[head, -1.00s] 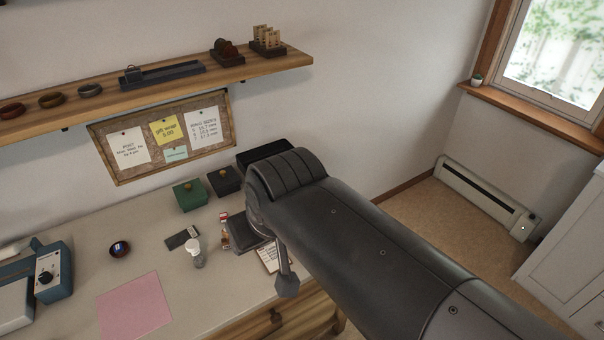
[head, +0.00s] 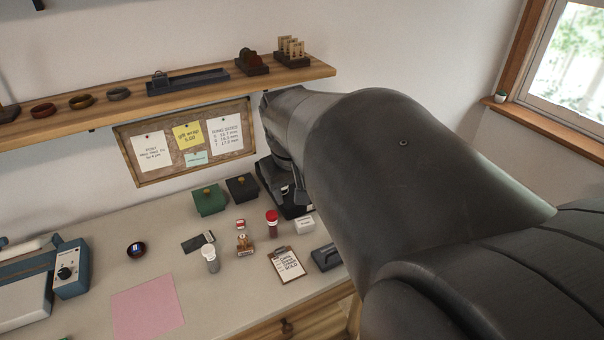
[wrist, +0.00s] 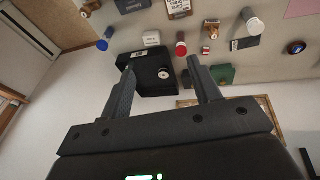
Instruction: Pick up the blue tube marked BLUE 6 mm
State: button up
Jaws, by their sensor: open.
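A small tube with a blue cap (wrist: 103,44) lies or stands near the table's end, at the upper left of the wrist view. Any marking on it is too small to read. I do not see it in the head view, where my arm covers that part of the table. My gripper (wrist: 161,67) is open and empty, its two fingers apart. The black open box (wrist: 152,80) shows between and beyond the fingers. The blue-capped tube is outside the fingers, up and left of the left one.
A red-capped tube (head: 272,224), a white card block (head: 304,224), a clipboard (head: 287,264) and a white-capped bottle (head: 210,256) stand or lie nearby. Green (head: 209,201) and black (head: 242,188) boxes line the wall. A wooden shelf (head: 200,85) juts out above.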

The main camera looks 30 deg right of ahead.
jog(key=w+d+f+g, duration=0.1)
jog(key=w+d+f, duration=0.2)
jog(key=d, duration=0.5)
jog(key=w+d+f+g+y, duration=0.1)
jog(key=w+d+f, duration=0.2)
jog(key=d+f, duration=0.3)
jog(key=w+d+f+y, duration=0.1)
jog(key=w+d+f, duration=0.2)
jog(key=d, duration=0.7)
notch_tip(320, 180, down, 2)
jog(key=shift+w+f+m+g, duration=0.1)
jog(key=shift+f+m+g, duration=0.05)
jog(key=shift+m+g, duration=0.2)
jog(key=f, duration=1)
jog(key=shift+d+f, duration=0.25)
jog(key=shift+f, duration=0.15)
jog(key=shift+c, duration=0.3)
jog(key=c, duration=1.1)
jog(key=shift+r, duration=0.1)
